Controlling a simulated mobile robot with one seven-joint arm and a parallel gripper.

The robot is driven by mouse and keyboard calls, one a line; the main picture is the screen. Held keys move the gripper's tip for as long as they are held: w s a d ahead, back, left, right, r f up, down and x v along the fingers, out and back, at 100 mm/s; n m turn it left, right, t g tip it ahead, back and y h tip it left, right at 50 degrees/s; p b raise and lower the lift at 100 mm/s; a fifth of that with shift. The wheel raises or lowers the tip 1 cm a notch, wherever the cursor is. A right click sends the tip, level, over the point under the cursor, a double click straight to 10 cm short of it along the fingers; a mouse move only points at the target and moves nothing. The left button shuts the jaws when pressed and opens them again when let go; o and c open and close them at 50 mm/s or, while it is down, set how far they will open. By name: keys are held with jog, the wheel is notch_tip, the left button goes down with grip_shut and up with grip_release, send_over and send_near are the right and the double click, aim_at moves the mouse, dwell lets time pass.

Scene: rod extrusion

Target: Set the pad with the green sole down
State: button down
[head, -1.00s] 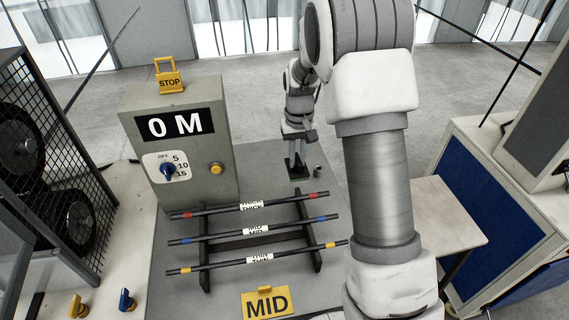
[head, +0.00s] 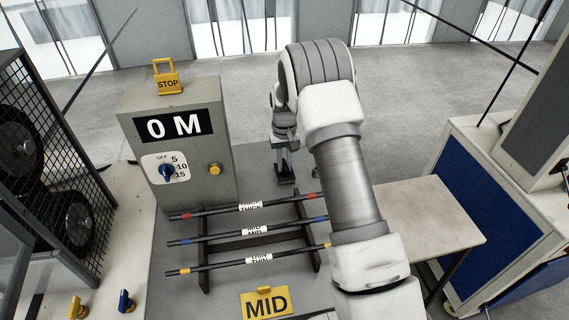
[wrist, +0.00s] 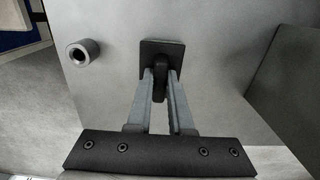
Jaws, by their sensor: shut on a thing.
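My gripper (head: 282,160) is over the grey platform behind the rod rack. In the wrist view its two grey fingers (wrist: 161,98) close on the dark upright grip of a pad (wrist: 154,48). The pad has a flat, square, dark plate below the grip. In the head view the pad (head: 285,181) is a small dark block under the fingers, low over the platform. I cannot tell whether it touches the surface. Its sole faces down and its colour is hidden in the wrist view.
A small grey hollow cylinder (wrist: 83,52) stands beside the pad. The rack holds three rods with red (head: 283,196), blue (head: 186,241) and yellow (head: 185,271) bands. The control cabinet (head: 215,125) stands to the left, a bare table (head: 425,215) to the right. A yellow MID sign (head: 265,304) is in front.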

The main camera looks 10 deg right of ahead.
aim_at(285, 164)
jog(key=c, duration=0.8)
grip_release()
jog(key=shift+r, duration=0.1)
jog(key=s+r+t, duration=0.1)
jog(key=s+r, duration=0.2)
jog(key=r, duration=0.8)
jog(key=s+r, duration=0.4)
jog(key=r, duration=0.7)
jog(key=s+r+t, duration=0.2)
jog(key=s+r, duration=0.6)
jog(key=s, duration=0.1)
jog(key=shift+s+f+t, duration=0.1)
jog(key=shift+s+t, duration=0.35)
jog(key=shift+s, duration=2.8)
jog(key=shift+s+f+t, duration=0.1)
jog(key=shift+s+t, duration=0.3)
jog(key=shift+s, duration=2.8)
jog(key=shift+s+f+t, duration=0.1)
jog(key=shift+s+t, duration=0.35)
jog(key=shift+s, duration=2.8)
